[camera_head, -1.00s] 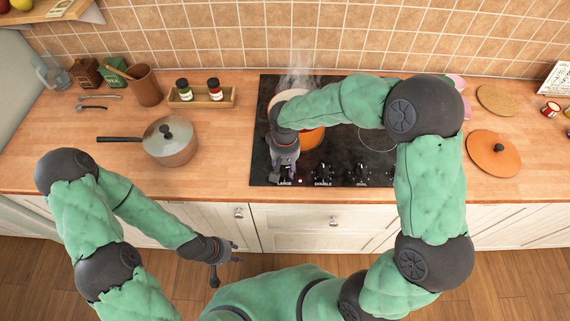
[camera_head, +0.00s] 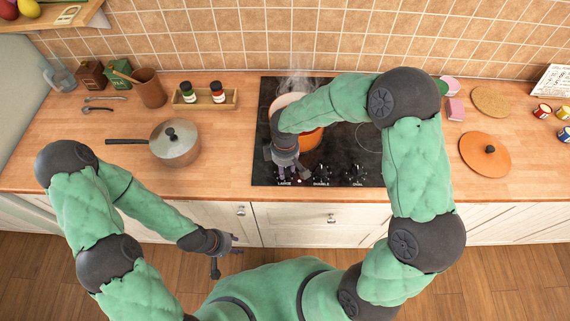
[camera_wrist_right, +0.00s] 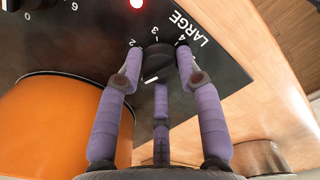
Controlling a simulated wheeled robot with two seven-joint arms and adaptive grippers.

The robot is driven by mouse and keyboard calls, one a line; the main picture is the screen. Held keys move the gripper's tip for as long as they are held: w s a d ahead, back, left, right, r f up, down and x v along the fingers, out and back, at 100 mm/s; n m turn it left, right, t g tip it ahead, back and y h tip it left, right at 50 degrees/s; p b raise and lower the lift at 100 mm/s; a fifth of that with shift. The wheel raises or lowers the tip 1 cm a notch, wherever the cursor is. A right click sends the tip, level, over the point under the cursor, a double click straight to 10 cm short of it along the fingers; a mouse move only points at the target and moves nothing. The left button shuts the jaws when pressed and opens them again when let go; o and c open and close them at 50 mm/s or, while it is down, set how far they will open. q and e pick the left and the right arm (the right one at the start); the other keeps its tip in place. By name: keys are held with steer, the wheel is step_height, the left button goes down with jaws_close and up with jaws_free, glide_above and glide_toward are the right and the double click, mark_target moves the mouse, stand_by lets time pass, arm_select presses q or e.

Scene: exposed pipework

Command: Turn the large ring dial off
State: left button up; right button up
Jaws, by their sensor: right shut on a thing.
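The large ring dial (camera_wrist_right: 157,62) is a black knob on the dark cooktop, beside the word LARGE and printed numbers 2, 3 and 4. My right gripper (camera_wrist_right: 159,58) is closed around it, with purple fingers on both sides and a third finger below in the wrist view. In the head view my right gripper (camera_head: 284,168) is over the LARGE label and hides the dial. A small pale mark shows on the dial's lower edge; I cannot tell which setting it marks. My left gripper (camera_head: 226,257) is open and empty, in front of the cabinets.
A steaming orange pot (camera_head: 309,138) stands on the cooktop (camera_head: 260,150) just behind my right gripper, partly hidden by my arm. Other dials (camera_head: 321,170) lie to the right. A lidded saucepan (camera_head: 176,148) stands left, an orange lid (camera_head: 485,154) right.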

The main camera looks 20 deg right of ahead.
mark_target(285, 169)
steer(key=shift+n+p, duration=0.9)
steer(key=shift+n, duration=1)
steer(key=o, duration=1.1)
steer(key=shift+o, duration=0.2)
step_height(285, 169, up, 12)
